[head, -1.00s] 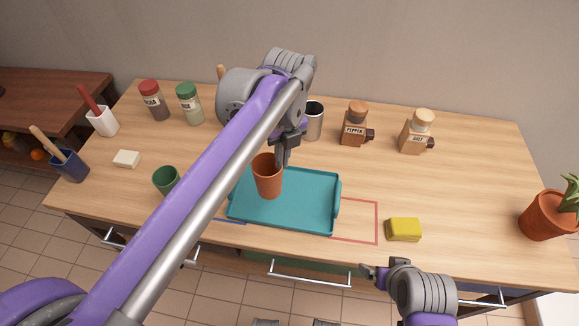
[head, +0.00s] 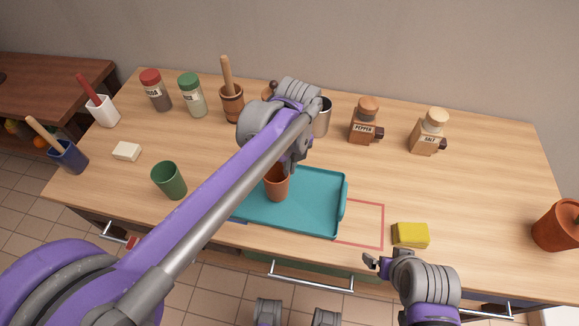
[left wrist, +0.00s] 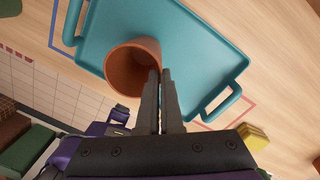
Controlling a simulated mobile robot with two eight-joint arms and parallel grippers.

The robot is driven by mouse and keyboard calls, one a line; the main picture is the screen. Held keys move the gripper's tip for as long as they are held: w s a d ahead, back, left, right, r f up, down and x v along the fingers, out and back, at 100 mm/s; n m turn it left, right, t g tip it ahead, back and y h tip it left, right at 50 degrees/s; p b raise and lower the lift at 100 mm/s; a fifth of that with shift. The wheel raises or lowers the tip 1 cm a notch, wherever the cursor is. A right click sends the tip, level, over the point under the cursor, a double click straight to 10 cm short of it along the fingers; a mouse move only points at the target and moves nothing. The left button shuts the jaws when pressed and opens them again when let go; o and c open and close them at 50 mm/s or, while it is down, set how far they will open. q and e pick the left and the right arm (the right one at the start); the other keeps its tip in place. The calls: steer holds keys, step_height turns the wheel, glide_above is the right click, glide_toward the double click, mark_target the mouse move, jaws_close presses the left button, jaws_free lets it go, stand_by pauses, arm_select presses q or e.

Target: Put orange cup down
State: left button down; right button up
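The orange cup (head: 277,186) stands upright over the left part of the teal tray (head: 325,222). My left gripper (head: 288,166) reaches it from above. In the left wrist view the cup (left wrist: 120,62) has its mouth toward the camera, and the two fingers (left wrist: 161,85) are close together at its rim, one inside the mouth and one outside. The gripper looks shut on the cup's wall. The cup's base is at or just above the tray floor; contact cannot be told. My right gripper (head: 374,262) is near the front edge, away from the cup; its opening is unclear.
A green cup (head: 169,181) stands left of the tray. A yellow sponge (head: 410,235) lies right of the red outline. Pepper (head: 364,122) and salt (head: 428,133) mills, a metal cup (head: 321,118) and jars stand behind. The rest of the tray is empty.

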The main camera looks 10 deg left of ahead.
arm_select(q)
steer(key=shift+f, duration=0.3)
arm_select(e)
steer(key=shift+f, duration=0.15)
arm_select(q)
steer(key=c, duration=1.5)
jaws_free()
steer(key=o, duration=0.4)
